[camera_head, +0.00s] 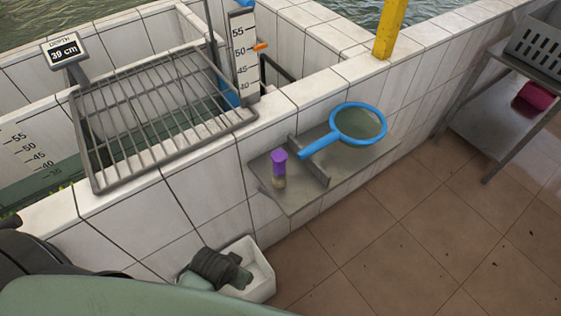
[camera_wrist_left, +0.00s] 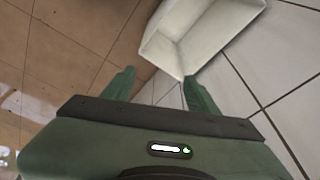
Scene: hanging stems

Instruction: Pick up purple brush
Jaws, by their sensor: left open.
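The purple brush (camera_head: 279,162) stands upright on a grey metal shelf (camera_head: 296,198) fixed to the white tiled wall. It has a purple upper part and a pale lower end, and sits left of the shelf's divider. My left gripper (camera_wrist_left: 158,74) is open in the left wrist view, with nothing between its green fingers. It is near the floor by a white bin (camera_wrist_left: 205,30), well below and left of the brush. The brush does not show in the left wrist view. My right gripper is not in view.
A blue-rimmed net (camera_head: 357,122) lies right of the divider. A metal rack (camera_head: 165,118) spans the tank at left, near a depth display (camera_head: 65,50). A yellow post (camera_head: 390,28) stands behind. A steel table (camera_head: 495,125) is at right. Tiled floor between is clear.

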